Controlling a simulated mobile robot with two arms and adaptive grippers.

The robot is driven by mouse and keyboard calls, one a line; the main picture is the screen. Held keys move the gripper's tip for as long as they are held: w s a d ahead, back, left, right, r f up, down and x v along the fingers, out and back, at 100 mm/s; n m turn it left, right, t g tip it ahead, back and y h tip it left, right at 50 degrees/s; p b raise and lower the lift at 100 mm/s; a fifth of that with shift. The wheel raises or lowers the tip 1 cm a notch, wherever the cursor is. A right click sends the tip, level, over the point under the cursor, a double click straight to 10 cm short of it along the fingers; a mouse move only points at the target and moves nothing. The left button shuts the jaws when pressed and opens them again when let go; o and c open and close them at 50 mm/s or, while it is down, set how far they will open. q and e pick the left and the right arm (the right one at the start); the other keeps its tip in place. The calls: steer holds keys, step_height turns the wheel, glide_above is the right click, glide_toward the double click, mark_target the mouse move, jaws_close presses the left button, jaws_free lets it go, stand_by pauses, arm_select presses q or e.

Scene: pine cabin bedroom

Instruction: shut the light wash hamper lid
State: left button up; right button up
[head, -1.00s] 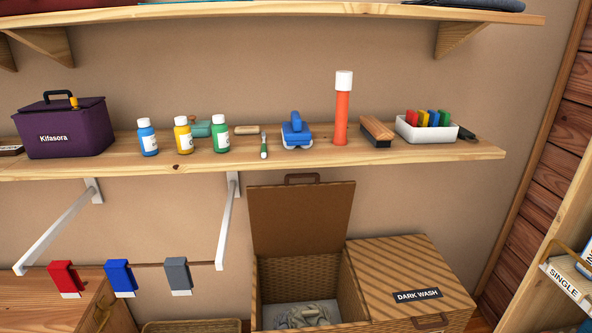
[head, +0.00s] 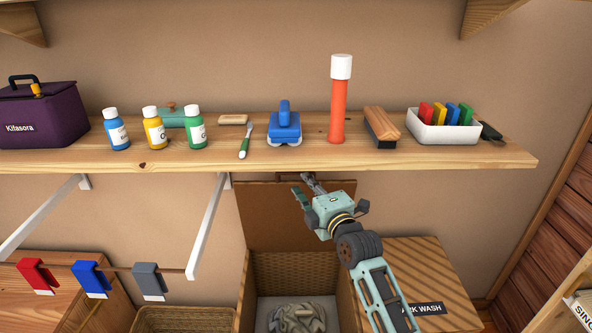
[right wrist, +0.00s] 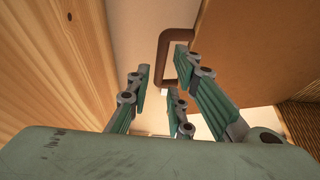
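The light wash hamper is the left compartment (head: 250,288) of the woven hamper below the shelf, with grey cloth (head: 297,318) inside. Its brown lid (head: 262,220) stands open, upright near the wall. The lid's brown handle (head: 284,176) is at its top edge, just under the shelf. My right gripper (head: 301,185) is open in front of the lid's upper part, close to the handle. In the right wrist view the handle (right wrist: 163,48) shows just beyond the spread fingers, beside the lid panel (right wrist: 245,50). I cannot tell whether they touch. My left gripper is not in view.
The shelf (head: 200,160) runs just above the gripper, carrying bottles, brushes and a tall orange can (head: 338,110). A white bracket (head: 208,228) hangs left of the lid. The dark wash lid (head: 440,270) is shut, partly behind my arm.

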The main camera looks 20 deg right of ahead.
mark_target(298, 174)
steer(key=shift+w+a+f, duration=0.1)
steer(key=shift+w+a, duration=0.05)
steer(key=shift+w, duration=1.05)
steer(key=shift+w+a+r, duration=0.1)
steer(key=shift+w+a, duration=0.1)
steer(key=shift+w, duration=1)
steer(key=shift+w+a+f, duration=0.1)
steer(key=shift+w+a, duration=0.05)
steer(key=shift+w, duration=1.05)
steer(key=shift+c, duration=0.6)
jaws_close()
